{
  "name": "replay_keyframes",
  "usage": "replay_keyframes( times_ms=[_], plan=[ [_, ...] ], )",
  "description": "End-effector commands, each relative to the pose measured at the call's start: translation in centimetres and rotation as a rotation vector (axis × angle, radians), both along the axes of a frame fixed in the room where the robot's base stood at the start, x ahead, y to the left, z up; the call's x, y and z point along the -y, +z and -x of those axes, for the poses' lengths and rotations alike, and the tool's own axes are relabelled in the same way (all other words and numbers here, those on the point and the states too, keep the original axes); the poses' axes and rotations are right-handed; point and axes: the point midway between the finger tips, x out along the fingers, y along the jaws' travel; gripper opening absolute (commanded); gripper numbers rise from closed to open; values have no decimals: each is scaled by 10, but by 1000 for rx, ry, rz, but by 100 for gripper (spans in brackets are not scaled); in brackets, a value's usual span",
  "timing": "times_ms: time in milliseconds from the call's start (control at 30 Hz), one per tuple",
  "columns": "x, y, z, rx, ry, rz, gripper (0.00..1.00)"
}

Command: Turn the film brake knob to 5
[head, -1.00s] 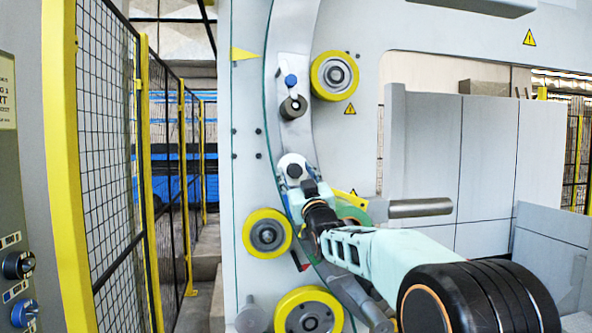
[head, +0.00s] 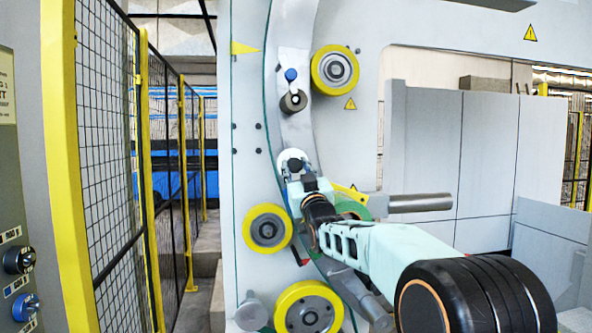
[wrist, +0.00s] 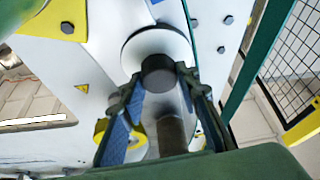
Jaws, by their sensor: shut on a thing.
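The film brake knob (head: 295,165) is a dark round knob in front of a white disc on the curved grey strip of the machine. It also shows in the wrist view (wrist: 158,74), with the white disc (wrist: 150,42) behind it. My gripper (head: 296,176) reaches up to the knob from below right. In the wrist view its two fingertips (wrist: 157,80) lie on either side of the knob, and it is shut on it. I cannot read any scale or number on the disc.
Yellow-rimmed rollers (head: 335,73) (head: 267,230) (head: 308,309) surround the strip. A blue-topped knob (head: 291,75) sits above. A grey bar (head: 420,203) juts out at the right of my gripper. A yellow-framed mesh fence (head: 100,130) stands at left.

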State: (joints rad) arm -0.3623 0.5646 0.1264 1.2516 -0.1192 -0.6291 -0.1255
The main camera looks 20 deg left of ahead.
Motion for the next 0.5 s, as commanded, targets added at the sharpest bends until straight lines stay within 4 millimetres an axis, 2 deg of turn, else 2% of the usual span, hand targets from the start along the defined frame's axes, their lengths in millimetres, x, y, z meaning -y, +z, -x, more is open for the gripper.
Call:
replay_keyframes(
  times_ms=[267,500],
  plan=[
    [-2,-4,1,-70,2,-147,5],
    [-3,-1,1,-166,3,-344,5]
  ],
)
